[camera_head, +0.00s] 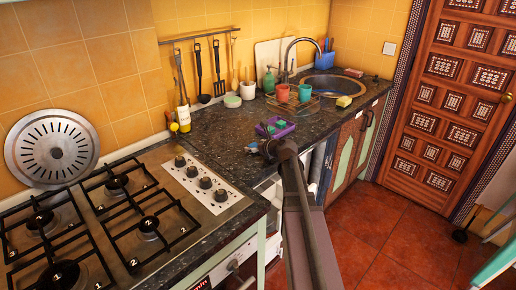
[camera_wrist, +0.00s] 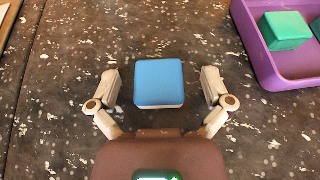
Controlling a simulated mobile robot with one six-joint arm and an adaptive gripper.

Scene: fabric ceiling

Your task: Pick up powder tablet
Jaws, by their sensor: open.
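The powder tablet (camera_wrist: 159,82) is a blue square block with a pale underside. It lies flat on the dark speckled countertop (camera_wrist: 60,120). My gripper (camera_wrist: 161,88) is open, with one finger to the left and one to the right of the tablet. Gaps show between the tablet and both fingers. In the head view, my gripper (camera_head: 260,148) is low over the counter near its front edge; the tablet is too small there to make out surely.
A purple tray (camera_wrist: 260,68) with a green block (camera_wrist: 285,31) stands to the right in the wrist view. In the head view, a gas stove (camera_head: 110,215) is at left. Cups (camera_head: 282,92) and a sink (camera_head: 326,84) are farther back.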

